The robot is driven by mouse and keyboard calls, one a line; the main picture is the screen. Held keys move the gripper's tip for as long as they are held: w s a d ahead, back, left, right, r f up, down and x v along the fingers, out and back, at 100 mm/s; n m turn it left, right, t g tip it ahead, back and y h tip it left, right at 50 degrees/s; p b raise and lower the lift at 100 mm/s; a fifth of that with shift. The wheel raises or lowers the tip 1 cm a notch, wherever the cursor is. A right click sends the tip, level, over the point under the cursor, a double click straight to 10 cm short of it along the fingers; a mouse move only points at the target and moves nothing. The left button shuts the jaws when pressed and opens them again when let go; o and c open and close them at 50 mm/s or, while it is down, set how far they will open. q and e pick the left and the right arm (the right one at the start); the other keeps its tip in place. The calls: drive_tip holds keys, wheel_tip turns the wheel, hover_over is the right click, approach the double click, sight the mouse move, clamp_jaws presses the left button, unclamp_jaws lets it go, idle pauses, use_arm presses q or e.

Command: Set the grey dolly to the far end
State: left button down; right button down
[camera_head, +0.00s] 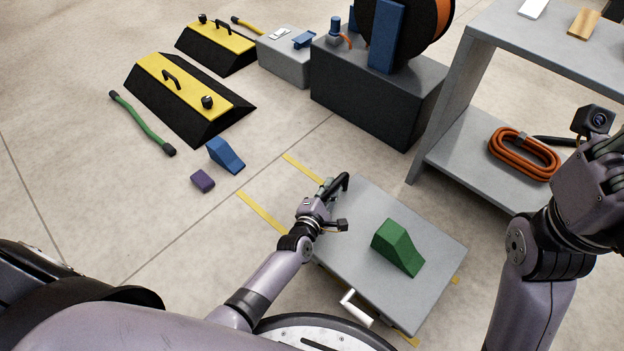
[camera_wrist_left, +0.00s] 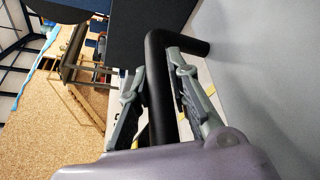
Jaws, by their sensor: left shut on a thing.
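The grey dolly (camera_head: 375,255) is a flat grey platform on the floor in the head view, between several yellow tape strips. A green wedge (camera_head: 398,247) lies on its top. The dolly has a black handle (camera_head: 341,183) at its far left edge and a white handle (camera_head: 356,308) at its near edge. My left gripper (camera_head: 333,190) is shut on the black handle. In the left wrist view the fingers (camera_wrist_left: 160,95) stand on both sides of the black bar (camera_wrist_left: 161,90). My right gripper is mostly cut off at the right edge, and its fingers are not shown.
A dark block (camera_head: 375,95) with a reel and a grey shelf (camera_head: 440,140) holding an orange hose (camera_head: 522,155) stand behind. A blue wedge (camera_head: 225,155), a purple block (camera_head: 203,181), a green bar (camera_head: 142,123) and yellow-black floats (camera_head: 185,95) lie left. Floor between is clear.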

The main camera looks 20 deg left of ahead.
sight(337, 210)
use_arm(q)
drive_tip(key=shift+s+d, duration=0.3)
drive_tip(key=shift+d, duration=0.45)
drive_tip(key=shift+s+d, duration=0.3)
drive_tip(key=shift+d, duration=0.45)
drive_tip(key=shift+d+f, duration=0.1)
drive_tip(key=c, duration=1.5)
unclamp_jaws()
drive_tip(key=shift+s, duration=0.15)
